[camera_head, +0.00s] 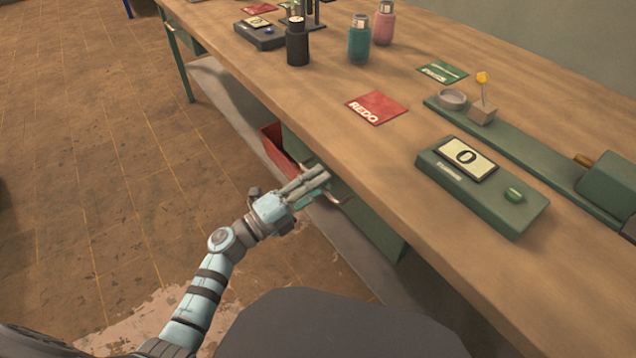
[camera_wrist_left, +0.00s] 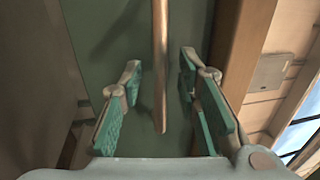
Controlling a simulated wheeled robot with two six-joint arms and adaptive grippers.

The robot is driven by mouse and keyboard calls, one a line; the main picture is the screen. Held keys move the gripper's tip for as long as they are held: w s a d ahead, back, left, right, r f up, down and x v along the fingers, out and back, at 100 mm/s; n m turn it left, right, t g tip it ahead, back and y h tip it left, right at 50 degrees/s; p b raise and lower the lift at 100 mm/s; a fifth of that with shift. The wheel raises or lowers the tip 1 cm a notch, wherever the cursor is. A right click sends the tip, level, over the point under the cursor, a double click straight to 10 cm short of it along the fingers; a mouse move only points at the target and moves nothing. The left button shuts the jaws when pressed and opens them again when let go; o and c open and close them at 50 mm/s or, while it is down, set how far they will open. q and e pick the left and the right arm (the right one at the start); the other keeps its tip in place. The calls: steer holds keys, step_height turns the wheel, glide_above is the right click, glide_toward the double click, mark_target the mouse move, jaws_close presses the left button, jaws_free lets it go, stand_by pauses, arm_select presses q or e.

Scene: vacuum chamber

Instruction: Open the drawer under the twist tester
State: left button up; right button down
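The green drawer front (camera_head: 372,225) is under the bench edge, below the green device with a "0" display (camera_head: 480,185) and the long green bench unit (camera_head: 530,140), which may be the twist tester. The drawer looks closed. Its metal handle (camera_head: 345,196) is partly hidden by my left gripper (camera_head: 318,180). In the left wrist view the handle shows as a bar (camera_wrist_left: 160,65) between the two apart, teal-padded fingers of my left gripper (camera_wrist_left: 163,105). Neither finger visibly touches it. My right gripper is not in view.
A red open bin or drawer (camera_head: 272,148) is under the bench, just beyond my left gripper. The wooden bench top (camera_head: 330,90) holds bottles, a red REDO card (camera_head: 376,107) and a green card (camera_head: 442,72). The floor (camera_head: 90,170) at left is clear.

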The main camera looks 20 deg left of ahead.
arm_select(q)
steer(key=shift+w+d, duration=0.2)
steer(key=shift+w, duration=0.05)
steer(key=shift+c, duration=0.4)
jaws_close()
steer(key=shift+a, duration=0.1)
